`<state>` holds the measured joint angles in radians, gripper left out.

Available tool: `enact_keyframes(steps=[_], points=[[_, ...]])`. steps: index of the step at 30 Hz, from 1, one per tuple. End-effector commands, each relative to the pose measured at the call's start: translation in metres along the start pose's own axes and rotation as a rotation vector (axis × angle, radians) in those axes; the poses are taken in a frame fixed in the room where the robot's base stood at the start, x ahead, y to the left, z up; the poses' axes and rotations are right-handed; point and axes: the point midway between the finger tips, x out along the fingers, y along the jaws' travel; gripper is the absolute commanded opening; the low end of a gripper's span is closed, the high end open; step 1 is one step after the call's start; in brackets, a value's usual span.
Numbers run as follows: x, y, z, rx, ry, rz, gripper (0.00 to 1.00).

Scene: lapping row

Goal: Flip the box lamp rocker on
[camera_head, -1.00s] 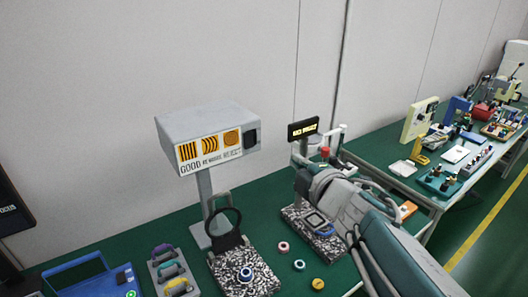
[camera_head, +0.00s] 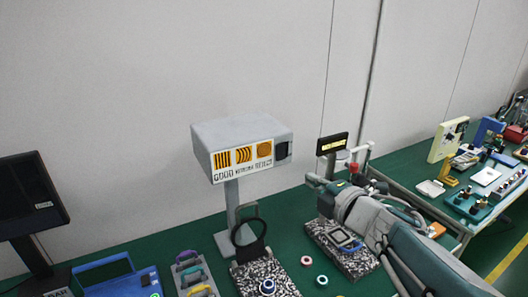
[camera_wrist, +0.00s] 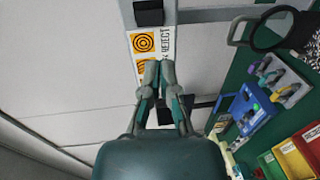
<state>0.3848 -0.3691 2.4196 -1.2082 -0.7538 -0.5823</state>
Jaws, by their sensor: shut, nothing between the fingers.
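The box lamp (camera_head: 236,135) is a grey box on a post, with a front label showing orange patterns and the words GOOD, REWORK and REJECT. Its black rocker (camera_head: 282,151) sits at the right end of the front face; which side is pressed cannot be told. In the wrist view, the label (camera_wrist: 145,42) stands on end, with the dark rocker (camera_wrist: 148,13) at the top edge. My gripper (camera_head: 312,181) is right of and below the rocker in the head view. In the wrist view its fingertips (camera_wrist: 158,68) are together and empty, over the label's image below the rocker.
A black ring on a stand (camera_head: 250,238) rises from a speckled base below the lamp. A dark monitor (camera_head: 30,197) stands at left. A small black sign (camera_head: 333,143) is behind my arm. A blue carrier (camera_head: 108,275) and a grey rack (camera_head: 190,270) are at the front.

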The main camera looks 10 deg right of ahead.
Motion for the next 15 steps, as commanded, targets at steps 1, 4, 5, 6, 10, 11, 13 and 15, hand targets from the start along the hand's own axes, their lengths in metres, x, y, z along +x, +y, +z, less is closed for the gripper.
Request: enact_keyframes(steps=[1,4,5,6,10,11,13,15], points=[[0.01,-0.001,-0.001,0.003,0.004,-0.003,0.0],[0.028,-0.001,0.0,0.003,0.003,-0.003,0.0],[0.032,-0.001,0.0,0.004,0.002,-0.003,0.0],[0.04,-0.001,0.0,0.002,0.004,-0.003,0.0],[0.062,-0.001,0.0,0.002,0.002,-0.003,0.0],[0.067,-0.001,-0.001,0.003,0.002,-0.003,0.0],[0.078,-0.001,0.0,0.002,0.001,-0.002,0.0],[0.088,-0.001,-0.001,0.002,0.001,-0.003,0.0]])
